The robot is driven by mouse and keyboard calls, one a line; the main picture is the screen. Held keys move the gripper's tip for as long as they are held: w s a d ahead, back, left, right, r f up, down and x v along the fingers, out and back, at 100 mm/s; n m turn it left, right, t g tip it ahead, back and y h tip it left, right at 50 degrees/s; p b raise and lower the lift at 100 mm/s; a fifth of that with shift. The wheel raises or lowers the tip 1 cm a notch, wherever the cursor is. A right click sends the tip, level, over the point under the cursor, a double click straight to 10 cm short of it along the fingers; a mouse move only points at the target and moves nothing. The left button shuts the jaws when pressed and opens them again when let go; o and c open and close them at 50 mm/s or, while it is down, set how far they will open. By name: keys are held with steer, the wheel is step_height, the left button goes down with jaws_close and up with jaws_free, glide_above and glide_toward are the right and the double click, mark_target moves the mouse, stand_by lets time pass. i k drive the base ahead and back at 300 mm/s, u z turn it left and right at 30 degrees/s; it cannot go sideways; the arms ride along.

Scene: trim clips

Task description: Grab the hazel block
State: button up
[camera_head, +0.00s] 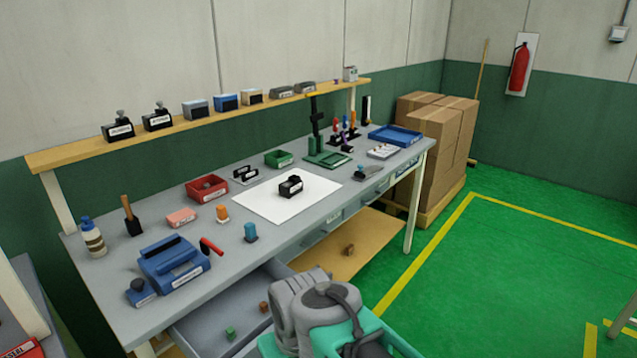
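Two small brown blocks show, and I cannot tell by colour which is the hazel block. One brown block (264,307) lies in the open grey drawer (203,331) under the workbench, close to my arm. The other brown block (349,249) sits on the wooden lower shelf (365,234) beneath the bench. A green block (230,333) also lies in the drawer. My grey and teal arm and body parts fill the bottom centre and hide part of the drawer. My gripper's fingers do not show.
The grey workbench (160,215) carries a blue device (173,263), a red bin (207,189), a white sheet (262,207) and other small items above the drawer. Stacked cartons (433,140) stand beyond its right end. The green floor (500,270) at right is clear.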

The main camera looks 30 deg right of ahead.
mark_target(289, 188)
steer(key=z, duration=1.85)
steer(key=i, duration=3.45)
steer(key=u, duration=4.9)
steer(key=i, duration=0.45)
steer(key=z, duration=0.05)
